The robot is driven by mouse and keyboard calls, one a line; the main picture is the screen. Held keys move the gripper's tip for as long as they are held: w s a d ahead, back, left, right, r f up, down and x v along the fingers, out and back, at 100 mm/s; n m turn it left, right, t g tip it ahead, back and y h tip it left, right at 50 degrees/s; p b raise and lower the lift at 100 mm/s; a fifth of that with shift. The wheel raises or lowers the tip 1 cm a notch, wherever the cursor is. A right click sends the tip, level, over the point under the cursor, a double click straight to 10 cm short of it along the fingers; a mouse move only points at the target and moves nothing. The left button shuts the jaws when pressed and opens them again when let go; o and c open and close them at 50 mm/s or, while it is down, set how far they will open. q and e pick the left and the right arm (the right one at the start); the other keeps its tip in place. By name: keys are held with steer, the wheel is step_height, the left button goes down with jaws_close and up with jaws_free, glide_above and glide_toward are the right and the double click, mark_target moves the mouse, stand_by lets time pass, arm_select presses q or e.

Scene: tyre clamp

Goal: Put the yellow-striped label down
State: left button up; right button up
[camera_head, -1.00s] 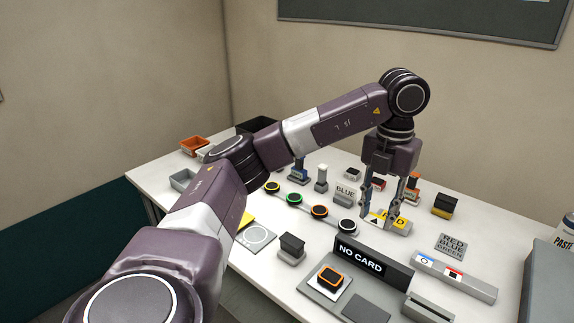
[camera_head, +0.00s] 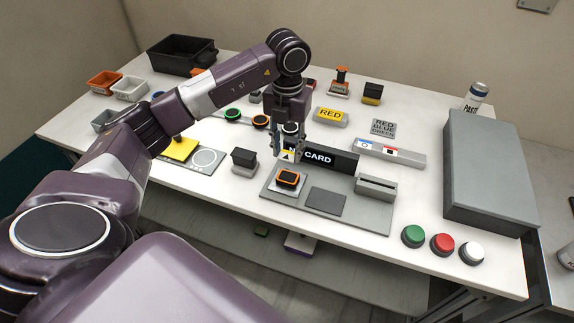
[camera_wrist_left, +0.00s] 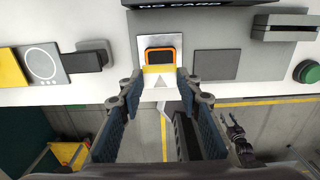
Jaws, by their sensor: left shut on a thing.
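The yellow-striped label (camera_wrist_left: 158,79) is a small white piece with a yellow band and a grey triangle, held between the fingertips of my left gripper (camera_wrist_left: 158,88). In the head view my left gripper (camera_head: 288,143) is shut on it, above the grey board, and partly hides the label (camera_head: 287,156). An orange-rimmed black block (camera_head: 288,177) on a white square lies just in front of it. In the wrist view this block (camera_wrist_left: 161,54) shows just beyond the label. My right gripper (camera_wrist_left: 235,132) shows small and dark at lower right in the wrist view; its jaws are unclear.
The NO CARD sign (camera_head: 330,158) stands close behind the gripper. The grey board (camera_head: 352,219) carries a dark square (camera_head: 326,201) and a slotted block (camera_head: 376,188). The yellow RED block (camera_head: 330,117) stands farther back. Green, red and white buttons (camera_head: 442,244) are at front right.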

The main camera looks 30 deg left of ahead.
mark_target(288, 176)
arm_select(q)
step_height(288, 176, down, 4)
steer(key=shift+w+r+p, duration=0.1)
steer(key=shift+r+p, duration=0.15)
steer(key=shift+p, duration=0.05)
step_height(288, 176, down, 4)
steer(key=shift+f+p, duration=0.1)
steer(key=shift+p, duration=0.5)
steer(key=shift+f, duration=0.1)
arm_select(e)
steer(key=shift+s+a+r, duration=0.15)
steer(key=shift+a+r, duration=0.15)
steer(key=shift+r, duration=0.25)
steer(key=shift+s+a+r, duration=0.15)
steer(key=shift+a+r, duration=0.1)
steer(key=shift+r, duration=0.25)
steer(key=shift+d, duration=0.1)
arm_select(q)
steer(key=shift+o, duration=1.4)
steer(key=shift+f, duration=0.2)
steer(key=o, duration=0.4)
arm_select(e)
steer(key=shift+d+f, duration=0.1)
steer(key=shift+d, duration=0.1)
arm_select(q)
steer(key=shift+o, duration=0.2)
steer(key=shift+r, duration=0.1)
